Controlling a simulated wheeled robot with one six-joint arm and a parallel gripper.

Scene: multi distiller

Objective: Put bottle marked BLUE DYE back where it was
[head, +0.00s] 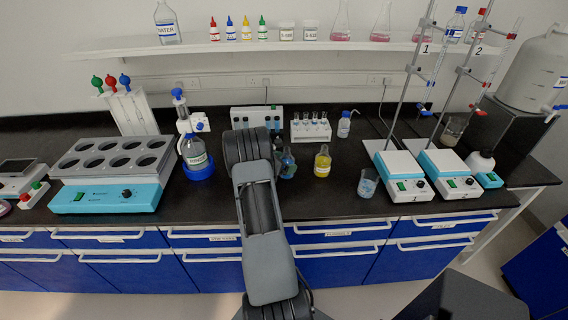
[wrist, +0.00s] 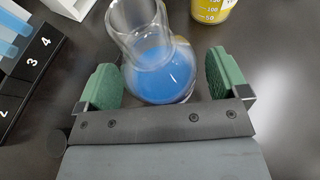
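A glass flask with blue liquid (wrist: 163,70) stands upright on the bench between and just ahead of the fingers, with no clear contact. The flask also shows in the head view (head: 288,166), right of my arm, which hides most of the gripper there.
Behind are a white tube rack (head: 311,131) and a small wash bottle (head: 344,126). A beaker (head: 368,184) and two stirrer plates (head: 400,168) stand right. The bench front between flask and beaker is clear.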

